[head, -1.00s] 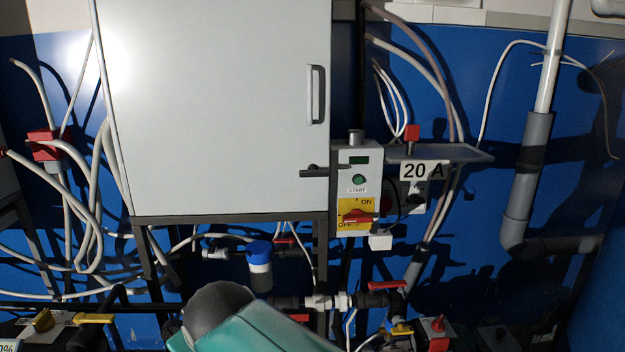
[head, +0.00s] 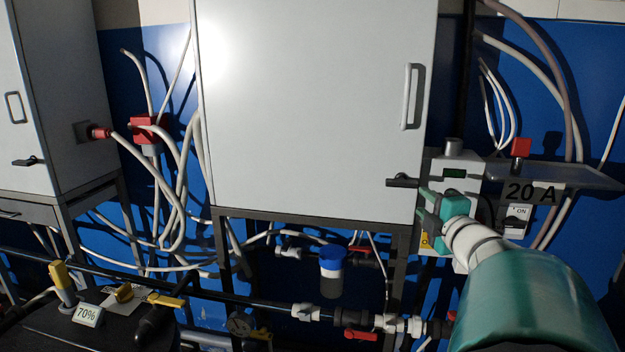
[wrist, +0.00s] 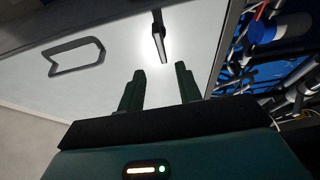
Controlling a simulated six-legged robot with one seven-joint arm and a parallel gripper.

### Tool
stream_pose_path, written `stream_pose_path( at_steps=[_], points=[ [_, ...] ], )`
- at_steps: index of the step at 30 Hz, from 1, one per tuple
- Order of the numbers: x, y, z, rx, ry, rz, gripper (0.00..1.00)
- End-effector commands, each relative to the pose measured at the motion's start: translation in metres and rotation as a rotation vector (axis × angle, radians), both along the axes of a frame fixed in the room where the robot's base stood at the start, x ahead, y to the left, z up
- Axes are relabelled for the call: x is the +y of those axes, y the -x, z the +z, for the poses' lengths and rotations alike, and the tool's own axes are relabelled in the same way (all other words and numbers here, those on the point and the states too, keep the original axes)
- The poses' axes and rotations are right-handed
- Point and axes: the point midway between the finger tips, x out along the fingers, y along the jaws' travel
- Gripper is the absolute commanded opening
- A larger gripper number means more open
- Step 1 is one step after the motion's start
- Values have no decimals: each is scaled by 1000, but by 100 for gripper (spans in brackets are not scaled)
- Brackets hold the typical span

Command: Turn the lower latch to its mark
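A black lever latch (head: 403,181) sits at the lower right edge of the large white cabinet door (head: 310,110), below the door's grey handle (head: 407,97). The lever lies about level and points left. In the wrist view the latch (wrist: 159,38) shows beyond and between my fingertips, apart from them. My gripper (head: 424,206) is just below and right of the latch in the head view, in front of the control box. Its two fingers (wrist: 160,70) are spread with nothing between them. I cannot make out a mark for the latch.
The control box (head: 455,170) and a shelf with a "20 A" sign (head: 533,192) are right of the door. A blue-capped filter (head: 332,262) and pipes with red-handled valves (head: 361,334) lie below. A second cabinet with a black latch (head: 27,162) stands at left.

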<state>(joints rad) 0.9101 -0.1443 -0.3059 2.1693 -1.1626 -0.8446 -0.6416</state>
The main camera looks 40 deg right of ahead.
Motion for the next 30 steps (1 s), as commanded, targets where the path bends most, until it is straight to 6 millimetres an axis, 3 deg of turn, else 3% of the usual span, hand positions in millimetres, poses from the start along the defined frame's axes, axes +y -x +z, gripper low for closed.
stream_pose_path(
  at_steps=[16, 21, 30],
  points=[
    [-48, -94, -1, -1, -5, 1, 35],
    [-56, -108, -1, -1, -5, -2, 35],
    [-57, -111, 0, -2, -4, -1, 35]
  ],
)
